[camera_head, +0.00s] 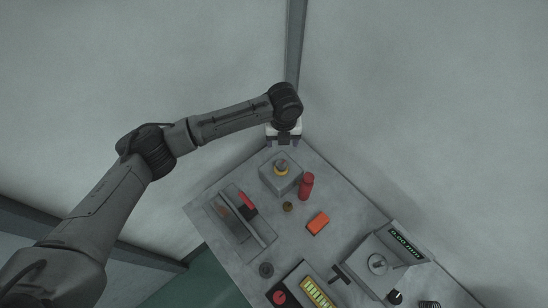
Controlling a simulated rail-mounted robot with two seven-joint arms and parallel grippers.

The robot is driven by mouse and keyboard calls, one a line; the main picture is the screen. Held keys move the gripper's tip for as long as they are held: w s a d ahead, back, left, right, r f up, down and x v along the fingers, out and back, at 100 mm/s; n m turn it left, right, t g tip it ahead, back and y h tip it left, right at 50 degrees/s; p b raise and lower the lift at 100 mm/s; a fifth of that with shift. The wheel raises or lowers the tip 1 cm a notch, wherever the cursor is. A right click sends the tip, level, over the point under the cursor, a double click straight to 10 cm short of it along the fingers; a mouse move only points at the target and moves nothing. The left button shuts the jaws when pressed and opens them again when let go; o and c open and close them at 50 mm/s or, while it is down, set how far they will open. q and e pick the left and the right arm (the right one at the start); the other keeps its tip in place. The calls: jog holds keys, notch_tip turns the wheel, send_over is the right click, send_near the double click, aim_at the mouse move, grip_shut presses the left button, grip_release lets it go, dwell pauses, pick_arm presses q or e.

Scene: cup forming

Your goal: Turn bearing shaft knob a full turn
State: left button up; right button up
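I cannot tell for sure which part is the bearing shaft knob. A round silver disc (377,264) with a small shaft sits on the grey machine (358,268) at the right of the table. A black knob (395,297) with a white mark is below it, near the bottom edge. My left gripper (284,142) is at the table's far corner, well away from both. Its two dark fingers look apart, with nothing visible between them. My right gripper is out of the picture.
A red cylinder (306,186), an orange block (318,223) and a tray with a red handle (247,201) are on the table (345,209). Walls close in behind the far corner.

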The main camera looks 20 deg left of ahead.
aim_at(281, 164)
pick_arm(q)
jog(key=f+m, duration=0.2)
jog(key=f, duration=0.2)
jog(key=f+m, duration=0.2)
jog(key=f, duration=0.3)
jog(key=f+m, duration=0.3)
jog(key=f, duration=0.2)
jog(key=shift+s+d+b, duration=0.2)
jog(key=shift+s+b, duration=0.1)
jog(key=shift+s, duration=0.1)
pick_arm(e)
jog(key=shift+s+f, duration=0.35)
pick_arm(q)
jog(key=shift+c, duration=0.5)
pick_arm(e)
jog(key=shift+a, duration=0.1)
pick_arm(q)
jog(key=c, duration=0.8)
jog(key=shift+r, duration=0.1)
jog(key=shift+c, duration=0.2)
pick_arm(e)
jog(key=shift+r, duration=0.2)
